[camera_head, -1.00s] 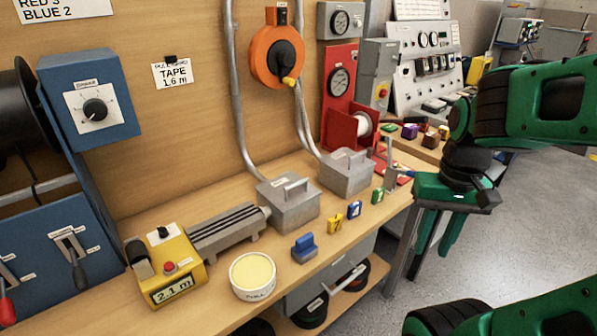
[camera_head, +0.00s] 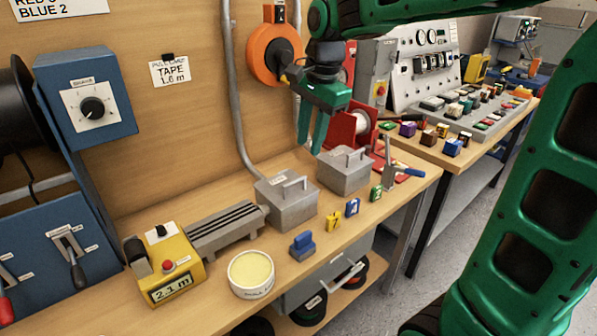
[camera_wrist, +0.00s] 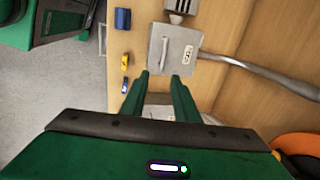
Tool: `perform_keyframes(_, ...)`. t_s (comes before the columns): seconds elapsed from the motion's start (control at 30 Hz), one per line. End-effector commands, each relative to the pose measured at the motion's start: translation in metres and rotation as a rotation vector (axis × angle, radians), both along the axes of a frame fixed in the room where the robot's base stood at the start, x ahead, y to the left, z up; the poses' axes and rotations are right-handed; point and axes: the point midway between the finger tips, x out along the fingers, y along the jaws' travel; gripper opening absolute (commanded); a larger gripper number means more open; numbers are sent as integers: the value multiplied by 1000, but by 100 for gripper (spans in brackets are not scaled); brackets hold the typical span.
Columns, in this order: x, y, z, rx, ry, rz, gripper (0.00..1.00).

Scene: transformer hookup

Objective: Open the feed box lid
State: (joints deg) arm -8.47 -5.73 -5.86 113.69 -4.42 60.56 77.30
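Two grey metal boxes with lids and bar handles stand on the bench: a left box (camera_head: 287,208) and a right box (camera_head: 343,176). Both lids look shut. Their labels are too small to read, so I cannot tell which is the feed box. My gripper (camera_head: 311,143) points down above the bench, over the area between the two boxes, with its fingers apart and empty. In the wrist view the left box (camera_wrist: 158,62) and its handle lie just beyond the open fingertips (camera_wrist: 162,76). The other box is mostly hidden behind the gripper body.
Small coloured blocks, yellow (camera_head: 333,221), blue (camera_head: 352,207) and green (camera_head: 376,193), line the bench's front edge. A blue-topped block (camera_head: 302,245) and round tin (camera_head: 251,274) stand nearer. Conduits and an orange reel (camera_head: 268,50) are on the wall behind.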

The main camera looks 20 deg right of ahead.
Motion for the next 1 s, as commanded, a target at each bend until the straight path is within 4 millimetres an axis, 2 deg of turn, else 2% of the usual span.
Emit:
perform_keyframes(0.13,7,7,-4,9,0,-21,28)
perform_keyframes(0.23,9,7,-14,9,0,-23,28)
perform_keyframes(0.5,17,9,-61,7,1,-22,28)
perform_keyframes(0.7,22,10,-89,8,0,-23,28)
perform_keyframes(1.0,25,11,-104,8,-3,-23,28)
